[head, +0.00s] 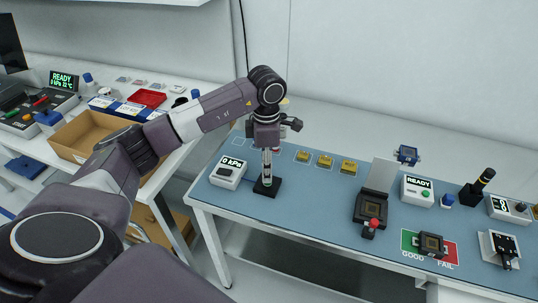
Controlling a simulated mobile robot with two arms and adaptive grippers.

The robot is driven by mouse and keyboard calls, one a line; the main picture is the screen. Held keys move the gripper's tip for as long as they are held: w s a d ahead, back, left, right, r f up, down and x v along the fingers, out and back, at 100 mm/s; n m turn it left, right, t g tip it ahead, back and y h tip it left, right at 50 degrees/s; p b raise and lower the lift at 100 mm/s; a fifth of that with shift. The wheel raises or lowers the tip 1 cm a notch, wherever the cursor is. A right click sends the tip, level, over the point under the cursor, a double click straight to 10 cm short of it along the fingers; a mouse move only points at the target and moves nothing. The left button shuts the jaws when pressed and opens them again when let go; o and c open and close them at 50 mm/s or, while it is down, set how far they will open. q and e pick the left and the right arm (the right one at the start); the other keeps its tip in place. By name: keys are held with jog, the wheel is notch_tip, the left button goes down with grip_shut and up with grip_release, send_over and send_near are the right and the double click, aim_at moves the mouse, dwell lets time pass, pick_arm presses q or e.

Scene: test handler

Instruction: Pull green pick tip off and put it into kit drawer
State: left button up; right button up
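My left arm comes in from the left, and its gripper (267,147) is over a black stand (267,187) with a slim pale upright part on the blue-topped bench. The gripper's fingers are small and partly hidden by the wrist, so I cannot tell whether they are open, shut or touching the upright part. I cannot make out a green pick tip; it may be hidden at the gripper. I cannot identify a kit drawer for certain. An open tan box (75,128) is at the left bench's front. My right gripper is not in view.
A white "0 kPa" box (228,172) stands left of the stand. Several yellow blocks (325,161) lie behind it. An open-lidded black socket (370,208), a "READY" box (417,190) and a GOOD/FAIL mat (410,242) are right. Bench between stand and socket is clear.

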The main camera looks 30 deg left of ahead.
pick_arm(q)
notch_tip(320, 180, down, 3)
jog(key=shift+w+r+p, duration=0.1)
jog(key=shift+r+p, duration=0.05)
jog(key=shift+p, duration=0.15)
jog(key=shift+f, duration=0.8)
grip_shut()
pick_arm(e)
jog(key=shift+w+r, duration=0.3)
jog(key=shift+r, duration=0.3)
